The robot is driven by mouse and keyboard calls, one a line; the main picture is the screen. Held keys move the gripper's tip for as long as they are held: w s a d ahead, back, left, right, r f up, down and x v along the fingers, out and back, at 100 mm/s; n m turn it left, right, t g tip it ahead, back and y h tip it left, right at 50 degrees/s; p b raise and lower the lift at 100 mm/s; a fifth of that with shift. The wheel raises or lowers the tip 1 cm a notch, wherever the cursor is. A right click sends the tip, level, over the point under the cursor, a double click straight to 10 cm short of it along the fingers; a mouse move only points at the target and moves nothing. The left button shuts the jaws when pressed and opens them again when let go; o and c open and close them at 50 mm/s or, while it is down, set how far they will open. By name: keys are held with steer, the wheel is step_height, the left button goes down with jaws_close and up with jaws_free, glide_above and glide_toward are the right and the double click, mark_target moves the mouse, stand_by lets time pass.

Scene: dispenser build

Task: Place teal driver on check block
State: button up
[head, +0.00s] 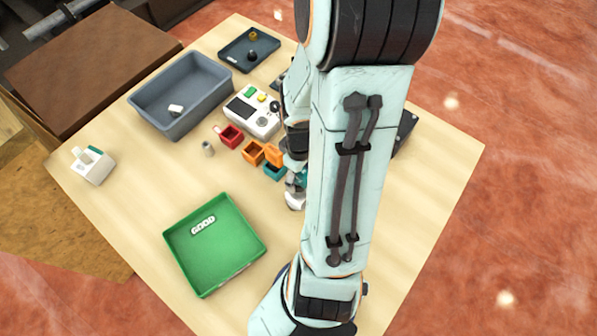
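A white block (92,168) with a small teal-green piece (95,151) at its top stands near the table's left corner. I cannot tell whether it is the check block or whether that piece is part of a driver. My large pale arm crosses the right half of the head view and hides much of the work area. The dark and grey end of my arm, with my gripper (292,165), shows only in part beside the small bins. Its fingers are not clear. A small teal patch and a white shape show by it, but I cannot make out a driver or a grip.
A green tray (236,270) marked GOOD lies at the front. Small red (231,136), orange (253,153) and teal (273,171) bins stand mid-table near a white device (252,115). A grey bin (205,112) and dark tray (268,50) stand behind. The left-front table is clear.

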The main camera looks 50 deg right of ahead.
step_height(320, 180, up, 12)
steer(key=shift+r, duration=0.2)
stand_by(0.4)
steer(key=w+a+r+n, duration=0.1)
steer(key=w+a+n, duration=0.1)
steer(key=a, duration=1.1)
steer(key=s+a+r, duration=0.1)
steer(key=s+a, duration=0.3)
steer(key=s, duration=0.1)
steer(key=shift+a+r+m+y, duration=0.25)
steer(key=shift+a+m+y, duration=0.05)
steer(key=shift+m+y, duration=0.1)
steer(key=shift+s, duration=0.1)
